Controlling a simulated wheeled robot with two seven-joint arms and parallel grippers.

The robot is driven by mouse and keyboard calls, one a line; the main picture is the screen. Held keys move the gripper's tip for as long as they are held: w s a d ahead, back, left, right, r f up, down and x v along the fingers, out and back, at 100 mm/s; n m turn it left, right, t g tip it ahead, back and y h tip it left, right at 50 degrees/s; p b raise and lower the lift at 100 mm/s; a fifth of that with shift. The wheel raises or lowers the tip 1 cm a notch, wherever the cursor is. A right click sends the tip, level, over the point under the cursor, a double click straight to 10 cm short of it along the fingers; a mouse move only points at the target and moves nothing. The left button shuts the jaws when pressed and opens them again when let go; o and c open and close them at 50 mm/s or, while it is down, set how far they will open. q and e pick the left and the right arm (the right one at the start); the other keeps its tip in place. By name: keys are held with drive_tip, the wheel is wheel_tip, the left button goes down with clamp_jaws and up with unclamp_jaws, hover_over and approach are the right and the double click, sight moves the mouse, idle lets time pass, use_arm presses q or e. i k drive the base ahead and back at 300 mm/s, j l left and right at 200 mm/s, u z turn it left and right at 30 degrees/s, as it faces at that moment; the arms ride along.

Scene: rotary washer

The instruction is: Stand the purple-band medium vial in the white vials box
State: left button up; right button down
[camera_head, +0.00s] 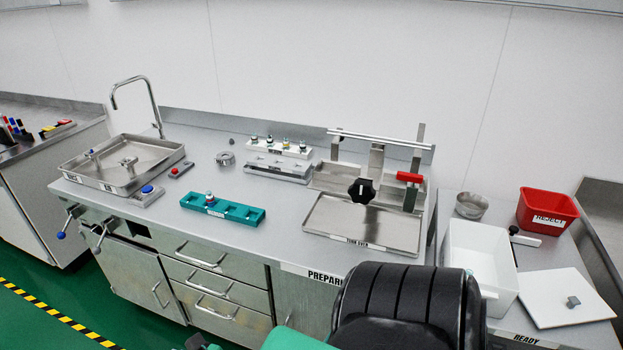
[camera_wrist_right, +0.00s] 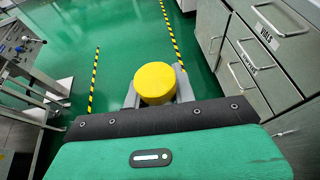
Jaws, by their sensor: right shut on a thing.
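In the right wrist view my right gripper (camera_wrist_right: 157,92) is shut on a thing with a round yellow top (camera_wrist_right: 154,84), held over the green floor. Its sides are hidden below the top, so no purple band shows and I cannot tell whether it is the purple-band vial. An open white box (camera_head: 484,262) stands on the counter at the right in the head view. A white rack (camera_head: 290,150) at the back holds several small vials; their bands are too small to read. My left gripper is not in view.
A teal tray (camera_head: 245,214) holds one small vial (camera_head: 209,198). A steel tray (camera_head: 365,225) with a press frame, a red bin (camera_head: 547,210) and a white board (camera_head: 565,298) stand to the right. A sink tray (camera_head: 125,165) is at the left. My dark arm link covers the front edge.

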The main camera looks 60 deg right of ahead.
sight(458, 262)
drive_tip(key=k+l, duration=0.2)
drive_tip(key=k, duration=0.2)
drive_tip(key=k+l, duration=0.2)
drive_tip(key=k, duration=0.2)
drive_tip(key=k+l, duration=0.2)
drive_tip(key=k, duration=0.15)
